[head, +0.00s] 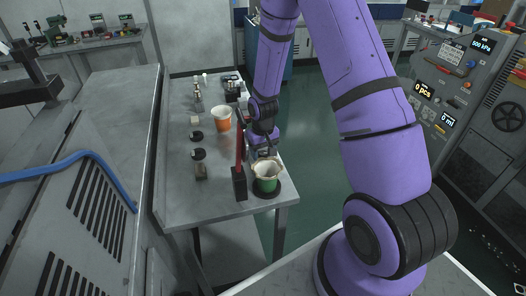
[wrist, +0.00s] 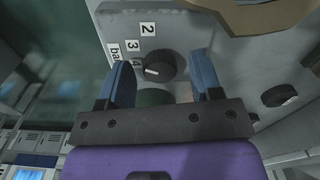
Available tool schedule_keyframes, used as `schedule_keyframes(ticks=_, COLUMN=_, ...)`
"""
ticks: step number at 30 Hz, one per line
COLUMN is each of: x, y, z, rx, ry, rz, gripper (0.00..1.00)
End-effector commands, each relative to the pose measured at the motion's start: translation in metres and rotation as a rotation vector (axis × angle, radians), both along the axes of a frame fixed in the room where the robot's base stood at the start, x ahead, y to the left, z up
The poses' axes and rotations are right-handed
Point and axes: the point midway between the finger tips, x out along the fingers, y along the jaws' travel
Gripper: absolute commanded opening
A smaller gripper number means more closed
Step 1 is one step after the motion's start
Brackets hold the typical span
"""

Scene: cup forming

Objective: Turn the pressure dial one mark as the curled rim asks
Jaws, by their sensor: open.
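In the wrist view a black dial (wrist: 160,66) sits on a grey panel, with labels 2, 3, 4 and "bar" at its upper left. Its white mark points left, toward the side of the 4; the exact setting is unclear. My gripper (wrist: 165,72) is open, its blue fingers apart on either side of the dial in the picture; contact cannot be told. The dial is not made out there.
An orange cup (head: 222,124) and several small dark parts stand on the grey table (head: 185,205). A second black knob (wrist: 279,95) shows at right in the wrist view.

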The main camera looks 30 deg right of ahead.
Motion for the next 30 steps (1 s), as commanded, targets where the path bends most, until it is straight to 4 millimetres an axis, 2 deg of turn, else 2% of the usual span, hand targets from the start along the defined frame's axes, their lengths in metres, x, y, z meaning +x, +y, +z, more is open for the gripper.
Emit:
schedule_keyframes(ticks=2, x=0.0000, y=0.0000, z=0.0002, rx=0.000, ry=0.000, rz=0.000, gripper=0.59)
schedule_keyframes(ticks=9, x=0.0001, y=0.0000, z=0.0003, rx=0.000, ry=0.000, rz=0.000, gripper=0.09)
schedule_keyframes(ticks=20, x=0.0002, y=0.0000, z=0.0003, rx=0.000, ry=0.000, rz=-0.052, gripper=0.10)
schedule_keyframes(ticks=30, x=0.0003, y=0.0002, z=0.0002, rx=0.000, ry=0.001, rz=-0.291, gripper=0.10)
